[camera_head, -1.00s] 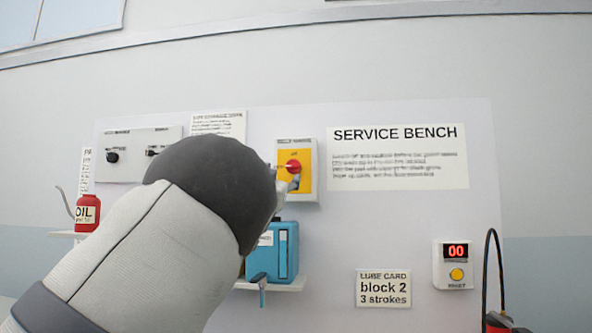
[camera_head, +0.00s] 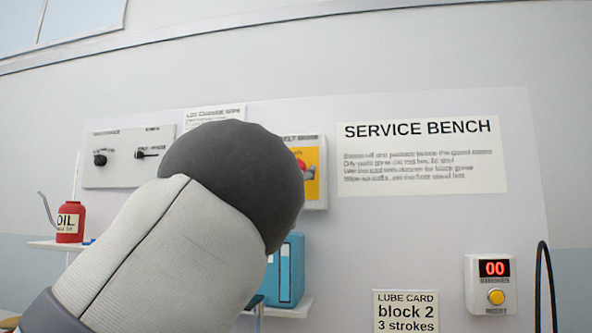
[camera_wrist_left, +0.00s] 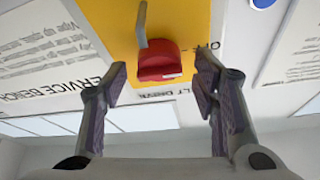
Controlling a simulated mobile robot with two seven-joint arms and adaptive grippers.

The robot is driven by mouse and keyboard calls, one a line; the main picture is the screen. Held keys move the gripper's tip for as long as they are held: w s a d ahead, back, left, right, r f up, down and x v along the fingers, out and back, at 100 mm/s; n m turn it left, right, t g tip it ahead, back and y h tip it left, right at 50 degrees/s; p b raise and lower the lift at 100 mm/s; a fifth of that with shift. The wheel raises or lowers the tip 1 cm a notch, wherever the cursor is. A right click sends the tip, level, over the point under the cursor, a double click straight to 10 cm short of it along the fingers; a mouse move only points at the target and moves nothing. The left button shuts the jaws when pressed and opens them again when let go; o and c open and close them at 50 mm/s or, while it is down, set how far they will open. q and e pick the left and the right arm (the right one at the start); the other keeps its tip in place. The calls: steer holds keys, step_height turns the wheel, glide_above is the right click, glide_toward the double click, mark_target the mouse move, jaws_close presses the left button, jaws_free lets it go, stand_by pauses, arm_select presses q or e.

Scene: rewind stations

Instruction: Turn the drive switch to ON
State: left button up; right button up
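The drive switch is a red knob (camera_wrist_left: 160,62) with a grey lever (camera_wrist_left: 142,25) on a yellow plate (camera_wrist_left: 190,20). The wrist view shows it upside down, with "OFF" lettering beside it. In the head view, the yellow plate (camera_head: 313,180) and a sliver of the red knob (camera_head: 301,165) show past my left arm, which hides the rest. My left gripper (camera_wrist_left: 162,76) is open and empty. In the wrist view its fingers lie either side of the knob, with a gap on both sides; I cannot tell whether they reach its depth. My right gripper is not in view.
A grey panel with black knobs (camera_head: 128,170) is left of the switch. A blue box (camera_head: 291,270) stands on a shelf below it. A red oil can (camera_head: 70,222) stands at the left. A red-digit counter (camera_head: 491,284) and a black hose (camera_head: 540,280) are at the right.

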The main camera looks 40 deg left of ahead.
arm_select(q)
steer(key=c, duration=1.1)
steer(key=shift+m, duration=0.5)
steer(key=m+g+h, duration=0.1)
steer(key=m+h, duration=0.1)
steer(key=m, duration=0.4)
steer(key=m+g+h, duration=0.1)
steer(key=m+h, duration=0.1)
steer(key=m, duration=0.5)
steer(key=r+m+g+h, duration=0.1)
steer(key=m+h, duration=0.2)
steer(key=m, duration=0.3)
steer(key=shift+s+a+m, duration=0.2)
steer(key=shift+a+m, duration=0.05)
steer(key=shift+m, duration=0.05)
steer(key=shift+r+m+g, duration=0.1)
steer(key=shift+m+g, duration=0.2)
